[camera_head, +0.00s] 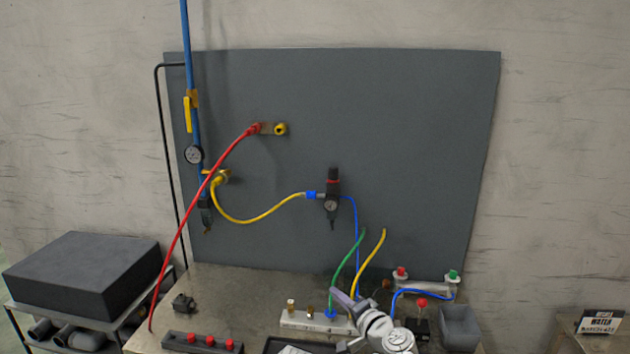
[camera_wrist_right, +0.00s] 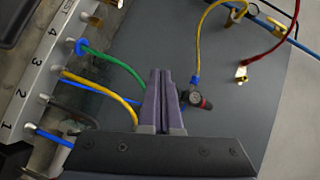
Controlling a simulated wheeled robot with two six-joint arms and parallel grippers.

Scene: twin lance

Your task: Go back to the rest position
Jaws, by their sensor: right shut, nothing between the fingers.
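My right gripper (camera_head: 338,293) comes in from the bottom of the head view, above the bench by the white manifold (camera_head: 296,321). Its two grey fingers (camera_wrist_right: 160,76) are together and empty in the right wrist view. The manifold (camera_wrist_right: 33,85), marked with numbers, lies to the left there. A green hose (camera_head: 347,258) and a yellow hose (camera_head: 372,258) rise close to the gripper, their upper ends free in the head view. Whether the fingers touch any hose cannot be told. My left gripper is not in view.
A dark panel (camera_head: 420,130) stands behind the bench (camera_head: 235,285). It carries a regulator (camera_head: 332,190) and a brass fitting (camera_head: 280,129). A red hose (camera_head: 190,218) hangs down on the left. A grey bin (camera_head: 459,325) and a red-and-green-button bar (camera_head: 425,284) are right of the gripper.

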